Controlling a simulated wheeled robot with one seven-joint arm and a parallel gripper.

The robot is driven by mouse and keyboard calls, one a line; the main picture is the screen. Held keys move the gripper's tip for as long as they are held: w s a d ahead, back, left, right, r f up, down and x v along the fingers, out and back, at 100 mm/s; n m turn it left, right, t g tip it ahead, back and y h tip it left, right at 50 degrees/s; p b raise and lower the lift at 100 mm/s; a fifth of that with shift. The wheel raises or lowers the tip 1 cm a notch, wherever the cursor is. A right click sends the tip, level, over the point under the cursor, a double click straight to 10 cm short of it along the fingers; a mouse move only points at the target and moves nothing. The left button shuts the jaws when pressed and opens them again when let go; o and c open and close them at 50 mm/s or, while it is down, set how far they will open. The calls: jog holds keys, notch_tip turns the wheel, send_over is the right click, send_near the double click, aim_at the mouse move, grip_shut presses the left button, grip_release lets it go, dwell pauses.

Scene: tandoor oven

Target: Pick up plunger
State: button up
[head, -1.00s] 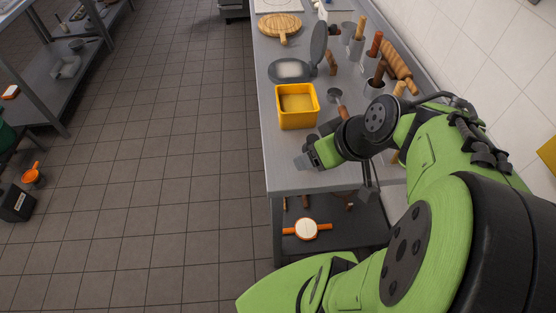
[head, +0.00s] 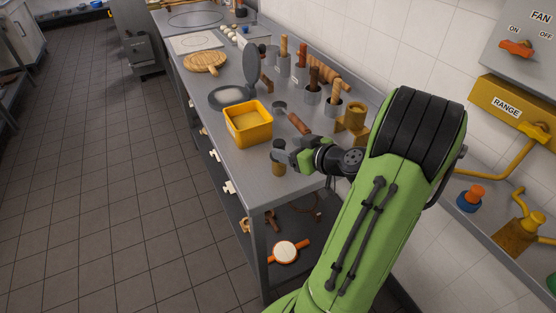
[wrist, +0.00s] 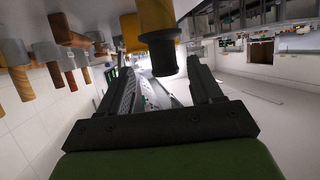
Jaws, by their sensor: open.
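A small upright cylinder (head: 279,168) with a yellow-brown body and dark top stands near the counter's front edge in the head view; it is probably the plunger, though I cannot be sure. In the wrist view, which is upside down, the cylinder (wrist: 158,18) shows ahead of the fingers, near the gap between them. My gripper (head: 284,153) is open at the cylinder's upper part in the head view. It also shows in the wrist view (wrist: 165,85) with both dark fingers apart. I cannot tell whether a finger touches the cylinder.
A yellow bin (head: 248,123) sits just left of and behind my gripper on the metal counter (head: 240,174). Several wooden-handled tools stand in holders behind. A yellow-brown stand (head: 351,124) is to the right. A rolling pin (head: 327,74) lies by the wall.

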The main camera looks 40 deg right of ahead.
aim_at(276, 144)
jog(key=x, duration=0.5)
jog(key=shift+w+a+f, duration=0.1)
jog(key=shift+w+a, duration=0.15)
jog(key=shift+w, duration=0.15)
jog(key=shift+s, duration=0.1)
jog(key=shift+c, duration=0.2)
jog(key=c, duration=1.2)
